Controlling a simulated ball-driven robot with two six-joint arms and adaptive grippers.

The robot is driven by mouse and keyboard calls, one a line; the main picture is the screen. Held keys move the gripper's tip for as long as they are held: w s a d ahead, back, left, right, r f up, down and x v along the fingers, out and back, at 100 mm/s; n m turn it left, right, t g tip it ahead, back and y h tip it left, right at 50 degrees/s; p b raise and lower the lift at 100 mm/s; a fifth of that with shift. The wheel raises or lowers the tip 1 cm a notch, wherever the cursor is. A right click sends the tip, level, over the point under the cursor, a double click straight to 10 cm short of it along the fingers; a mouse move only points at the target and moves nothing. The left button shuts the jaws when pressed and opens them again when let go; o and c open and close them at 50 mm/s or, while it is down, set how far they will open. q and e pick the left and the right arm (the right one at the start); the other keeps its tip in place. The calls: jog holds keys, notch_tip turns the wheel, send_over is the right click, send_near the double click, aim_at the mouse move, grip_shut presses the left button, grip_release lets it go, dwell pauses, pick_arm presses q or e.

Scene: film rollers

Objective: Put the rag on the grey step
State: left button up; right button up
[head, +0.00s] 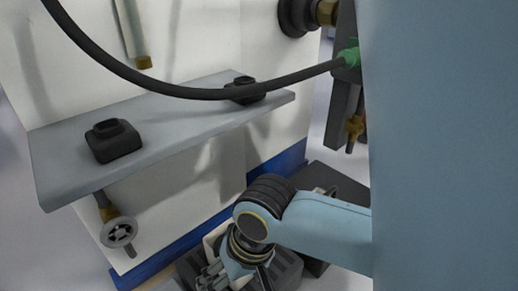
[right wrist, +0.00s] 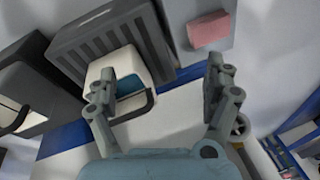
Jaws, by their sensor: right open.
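A pink, flat, block-like piece (right wrist: 208,30), which looks like the rag, lies on a flat grey surface (right wrist: 186,52) at the top of the right wrist view. That surface may be the grey step; I cannot tell for sure. My right gripper (right wrist: 162,66) is open, with nothing between its fingertips. The pink piece is beyond the fingertips, apart from them. In the head view my right gripper (head: 222,276) points down at the bottom, partly cut off. My left gripper is not in view.
A grey shelf (head: 185,125) with two black holders juts from the white wall. A black hose (head: 170,94) hangs across.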

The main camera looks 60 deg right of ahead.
jog(key=s+d+r+n+h, duration=0.1)
jog(key=s+d+r+n, duration=0.1)
jog(key=s+r+n, duration=0.2)
notch_tip(320, 180, up, 4)
jog(key=n, duration=0.3)
jog(key=shift+s+f+n+t, duration=0.15)
jog(key=shift+s+n+t, duration=0.15)
jog(key=shift+s+t, duration=0.1)
pick_arm(q)
jog(key=shift+s+f, duration=0.1)
jog(key=s+a+f+g+p, duration=0.1)
jog(key=s+a+f+p, duration=0.3)
jog(key=f+p, duration=0.75)
pick_arm(e)
jog(key=s+d+f+g+p, duration=0.1)
jog(key=s+d+f+p, duration=0.3)
jog(key=f, duration=0.6)
pick_arm(q)
jog(key=s+a+f+g+p, duration=0.1)
jog(key=s+p, duration=0.8)
jog(key=s, duration=1)
jog(key=shift+a+n+g+y, duration=0.15)
jog(key=shift+n+g+y, duration=0.2)
jog(key=shift+g, duration=0.25)
pick_arm(e)
jog(key=s+d+f+g+h, duration=0.1)
jog(key=s+f+g, duration=0.1)
jog(key=s, duration=1.7)
jog(key=shift+d+f, duration=0.15)
jog(key=shift+f, duration=0.2)
